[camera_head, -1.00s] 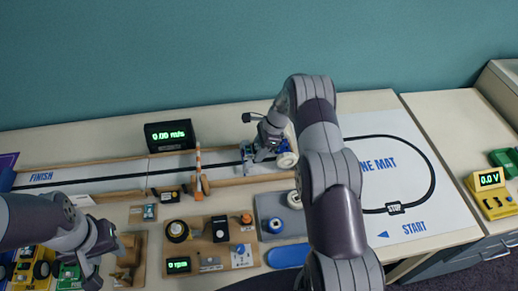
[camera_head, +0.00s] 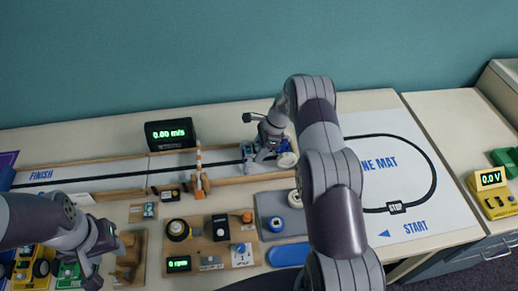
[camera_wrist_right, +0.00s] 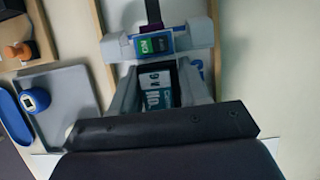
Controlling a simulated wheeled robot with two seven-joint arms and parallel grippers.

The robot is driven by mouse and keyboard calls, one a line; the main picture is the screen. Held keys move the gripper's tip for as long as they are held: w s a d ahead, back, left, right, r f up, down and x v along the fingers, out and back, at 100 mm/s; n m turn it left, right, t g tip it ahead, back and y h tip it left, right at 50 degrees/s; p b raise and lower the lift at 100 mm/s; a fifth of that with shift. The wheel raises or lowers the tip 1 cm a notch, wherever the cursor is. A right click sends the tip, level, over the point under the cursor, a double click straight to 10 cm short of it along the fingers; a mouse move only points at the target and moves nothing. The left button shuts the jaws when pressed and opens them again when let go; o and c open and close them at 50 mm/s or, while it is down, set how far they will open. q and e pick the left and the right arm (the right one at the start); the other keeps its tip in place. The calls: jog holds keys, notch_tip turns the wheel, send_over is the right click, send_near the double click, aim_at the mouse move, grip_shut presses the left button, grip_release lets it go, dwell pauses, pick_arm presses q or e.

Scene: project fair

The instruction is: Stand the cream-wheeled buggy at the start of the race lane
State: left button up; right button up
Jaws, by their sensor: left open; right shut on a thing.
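The buggy (camera_head: 272,156) is blue with cream wheels (camera_head: 287,160) and sits at the right end of the race lane (camera_head: 225,157). My right gripper (camera_head: 263,150) is shut on it from above, and my arm hides part of the lane end. In the right wrist view, the buggy's blue body with a labelled block (camera_wrist_right: 157,90) lies between the fingers, over the lane's black line. The wrist view does not show clearly whether its wheels touch the lane. My left gripper (camera_head: 112,245) is open and empty over the front left of the table.
An orange-striped gate post (camera_head: 199,165) stands at mid lane. A black speed display (camera_head: 170,134) stands behind the lane. A wooden board with parts (camera_head: 222,262) and a grey tray (camera_head: 268,207) lie in front. The line mat (camera_head: 405,160) is clear at right.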

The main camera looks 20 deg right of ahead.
jog(key=shift+f, duration=0.35)
jog(key=shift+s+d+f+b, duration=0.1)
jog(key=shift+d+b, duration=0.15)
jog(key=shift+b, duration=0.1)
jog(key=shift+c, duration=0.8)
jog(key=shift+c, duration=0.5)
